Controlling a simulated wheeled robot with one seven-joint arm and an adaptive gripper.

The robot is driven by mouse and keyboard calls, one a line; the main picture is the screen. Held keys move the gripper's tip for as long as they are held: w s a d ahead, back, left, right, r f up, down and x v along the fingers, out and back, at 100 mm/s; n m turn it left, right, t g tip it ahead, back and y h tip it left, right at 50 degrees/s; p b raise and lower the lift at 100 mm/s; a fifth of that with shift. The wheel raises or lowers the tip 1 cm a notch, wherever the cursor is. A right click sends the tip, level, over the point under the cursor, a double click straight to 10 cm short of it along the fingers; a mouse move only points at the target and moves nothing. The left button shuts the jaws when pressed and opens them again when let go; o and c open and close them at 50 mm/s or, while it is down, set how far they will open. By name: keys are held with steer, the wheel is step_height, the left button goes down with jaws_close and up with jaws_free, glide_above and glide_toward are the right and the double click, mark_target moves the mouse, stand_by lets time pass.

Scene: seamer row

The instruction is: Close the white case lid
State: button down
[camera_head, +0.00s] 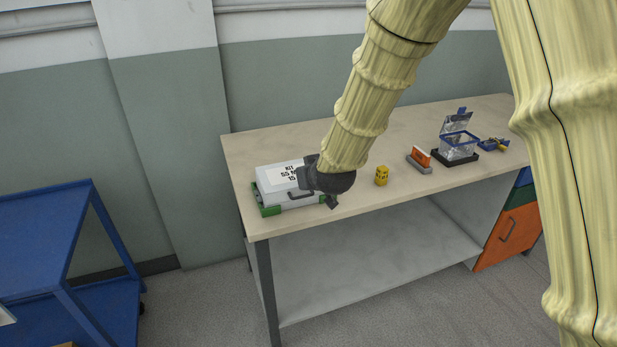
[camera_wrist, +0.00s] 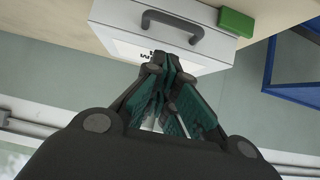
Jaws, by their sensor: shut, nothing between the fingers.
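In the head view my gripper (camera_head: 331,200) is at the right part of the case. I cannot tell whether it touches.
The workbench (camera_head: 330,225) carries a yellow cylinder (camera_head: 382,175), an orange item on a grey holder (camera_head: 419,160) and a clear box with an open lid (camera_head: 457,145) to the right. A blue cart (camera_head: 40,235) stands at the left. Green pieces (camera_head: 271,211) sit at the case corners.

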steer(key=shift+s+d+f+b, duration=0.1)
steer(key=shift+s+f+b, duration=0.2)
steer(key=shift+f, duration=0.4)
steer(key=shift+s+d+f+b, duration=0.1)
steer(key=shift+s+f+b, duration=0.15)
steer(key=shift+f, duration=0.45)
steer(key=shift+s+d+f+b, duration=0.1)
steer(key=shift+s+f+b, duration=0.2)
steer(key=shift+f, duration=0.4)
